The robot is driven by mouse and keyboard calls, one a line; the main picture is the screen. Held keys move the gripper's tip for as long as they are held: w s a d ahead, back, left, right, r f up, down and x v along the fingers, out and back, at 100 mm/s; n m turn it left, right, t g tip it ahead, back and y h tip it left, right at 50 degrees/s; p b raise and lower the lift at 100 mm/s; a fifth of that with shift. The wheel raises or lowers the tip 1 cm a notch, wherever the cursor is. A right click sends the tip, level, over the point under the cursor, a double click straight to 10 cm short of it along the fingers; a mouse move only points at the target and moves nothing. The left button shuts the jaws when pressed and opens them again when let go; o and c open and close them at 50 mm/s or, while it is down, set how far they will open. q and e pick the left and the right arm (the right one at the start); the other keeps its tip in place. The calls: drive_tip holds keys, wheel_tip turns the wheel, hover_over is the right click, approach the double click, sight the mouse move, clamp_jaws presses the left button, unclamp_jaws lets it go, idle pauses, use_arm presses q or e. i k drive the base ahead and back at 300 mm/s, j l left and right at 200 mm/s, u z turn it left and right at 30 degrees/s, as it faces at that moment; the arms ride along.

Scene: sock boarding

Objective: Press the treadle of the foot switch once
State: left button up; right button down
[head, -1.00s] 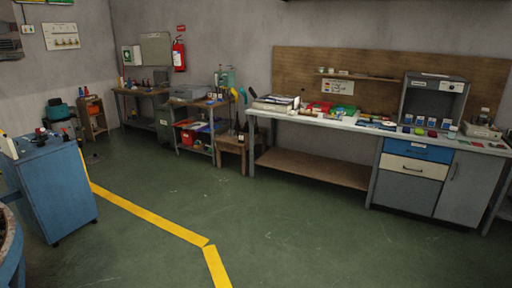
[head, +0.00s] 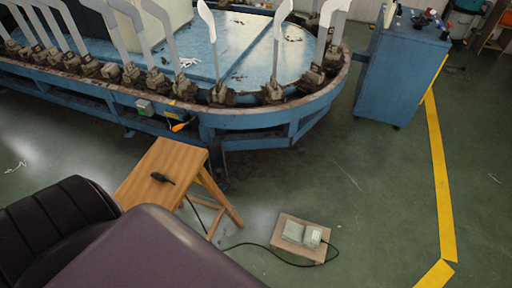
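The foot switch (head: 303,235) lies on the floor at the lower right of centre in the head view. It looks like a pale grey-green unit in two parts on a small tan board (head: 283,256). A black cable (head: 262,247) runs from it to the left, towards the wooden stool. Which part is the treadle is too small to tell for certain. Neither of my grippers is in view.
A wooden stool (head: 168,157) with a dark tool (head: 162,178) on top stands left of the switch. A blue boarding machine (head: 250,120) and blue cabinet (head: 400,75) stand behind. Floor right of the switch is clear.

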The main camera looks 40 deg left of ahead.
sight(293, 230)
drive_tip(key=i+u, duration=0.35)
drive_tip(key=i+l+u, duration=0.2)
drive_tip(key=u, duration=0.15)
drive_tip(key=i+l+u, duration=0.25)
drive_tip(key=u, duration=0.15)
